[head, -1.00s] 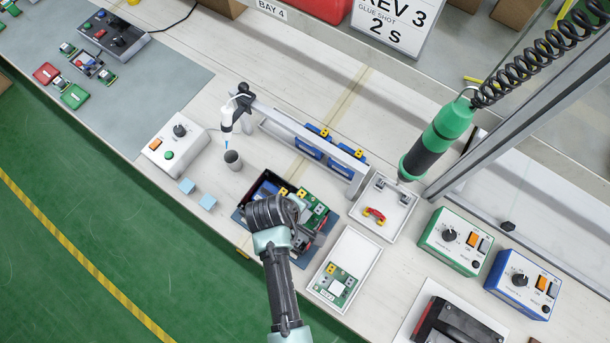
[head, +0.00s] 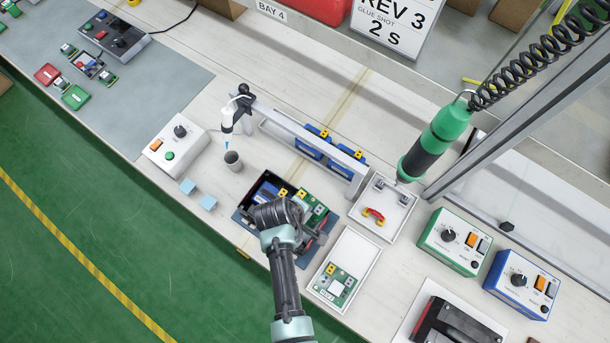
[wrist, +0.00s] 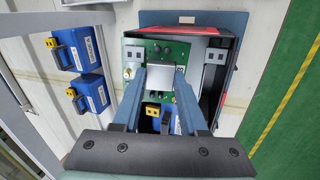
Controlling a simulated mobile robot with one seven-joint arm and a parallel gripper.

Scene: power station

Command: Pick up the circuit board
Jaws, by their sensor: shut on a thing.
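A green circuit board (wrist: 178,50) with a large pale grey block shows in the wrist view, inside a dark open case (head: 241,215). The case has blue and yellow parts in it. My gripper (wrist: 161,80) is shut on the circuit board, with its two blue-grey fingers either side of the pale block. In the head view the circuit board (head: 318,200) shows in part at the right of my wrist. My wrist hides the fingertips and part of the case there. I cannot tell whether the board is clear of the case.
A white tray (head: 357,253) with another green board (head: 336,287) stands right of the case. A metal rail (head: 300,133) lies behind. A green hanging tool (head: 437,138) is at the right.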

